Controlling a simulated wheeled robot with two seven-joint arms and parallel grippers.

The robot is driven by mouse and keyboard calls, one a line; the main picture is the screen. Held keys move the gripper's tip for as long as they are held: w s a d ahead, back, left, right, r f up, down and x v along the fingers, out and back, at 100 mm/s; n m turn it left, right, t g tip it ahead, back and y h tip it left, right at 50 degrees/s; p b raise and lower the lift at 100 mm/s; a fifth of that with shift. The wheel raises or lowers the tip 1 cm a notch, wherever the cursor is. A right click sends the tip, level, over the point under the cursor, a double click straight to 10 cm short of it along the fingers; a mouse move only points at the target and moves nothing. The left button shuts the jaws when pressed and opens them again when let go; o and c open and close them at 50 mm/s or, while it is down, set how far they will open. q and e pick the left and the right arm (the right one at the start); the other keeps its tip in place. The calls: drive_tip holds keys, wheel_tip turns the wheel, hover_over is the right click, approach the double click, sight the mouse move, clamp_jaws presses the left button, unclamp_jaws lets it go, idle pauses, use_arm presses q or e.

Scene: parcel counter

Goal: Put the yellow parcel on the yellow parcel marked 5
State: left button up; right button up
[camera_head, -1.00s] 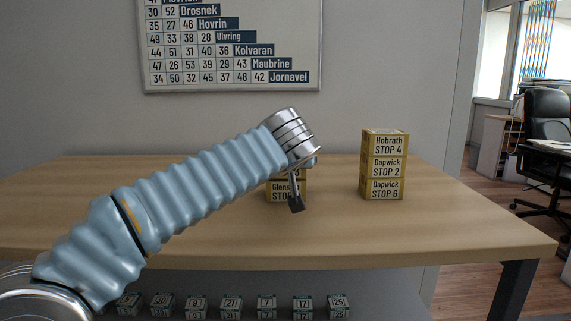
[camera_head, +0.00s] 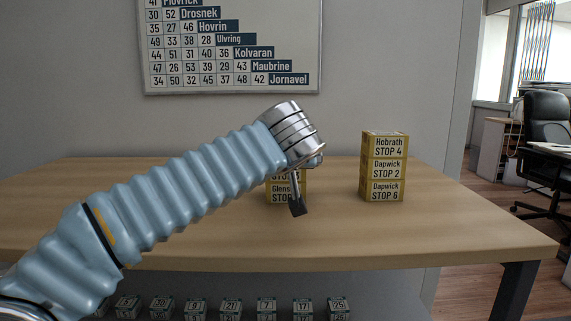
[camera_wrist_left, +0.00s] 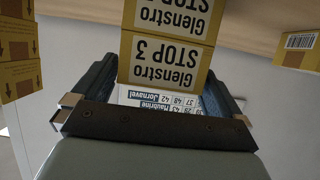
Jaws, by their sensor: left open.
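My left gripper (camera_wrist_left: 160,95) is open. In the left wrist view its two fingers stand either side of a yellow parcel reading Glenstro STOP 3 (camera_wrist_left: 166,62), which appears upside down; I cannot tell whether they touch it. In the head view this stack (camera_head: 275,196) is partly hidden behind my gripper (camera_head: 298,207). A stack to its right holds Hobrath STOP 4 (camera_head: 384,145), Dapwick STOP 2 (camera_head: 384,169) and Dapwick STOP 6 (camera_head: 383,191). No number 5 is readable on any yellow parcel.
The wooden counter (camera_head: 460,225) is clear around the stacks. Small numbered boxes (camera_head: 266,307) stand in a row below it. A number board (camera_head: 230,45) hangs behind. In the wrist view, yellow parcels stand at left (camera_wrist_left: 18,45) and a barcoded one at right (camera_wrist_left: 300,42).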

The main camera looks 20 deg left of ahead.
use_arm(q)
drive_tip(key=v, duration=0.8)
drive_tip(key=shift+s, duration=0.25)
